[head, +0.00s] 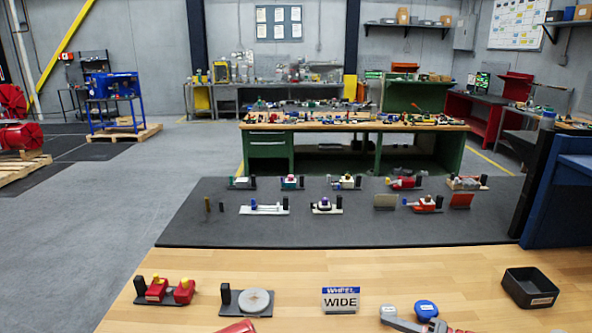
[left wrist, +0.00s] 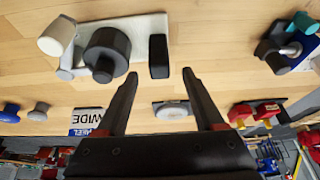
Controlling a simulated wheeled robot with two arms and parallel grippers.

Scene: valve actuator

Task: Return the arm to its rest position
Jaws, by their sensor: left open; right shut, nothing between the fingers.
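My left gripper (left wrist: 160,73) is open and empty in the left wrist view, its two dark fingers apart over the wooden table. A white-plated valve fixture (left wrist: 128,38) with a black round body, a pale knob and a black block lies just past the left fingertips.
On the wooden table (head: 190,258) stand a red fixture (head: 165,290), a disc fixture (head: 247,300), a WIDE sign (head: 341,299), a blue knob (head: 426,309) and a black tray (head: 530,287). Behind is a dark mat (head: 330,232) with several fixtures.

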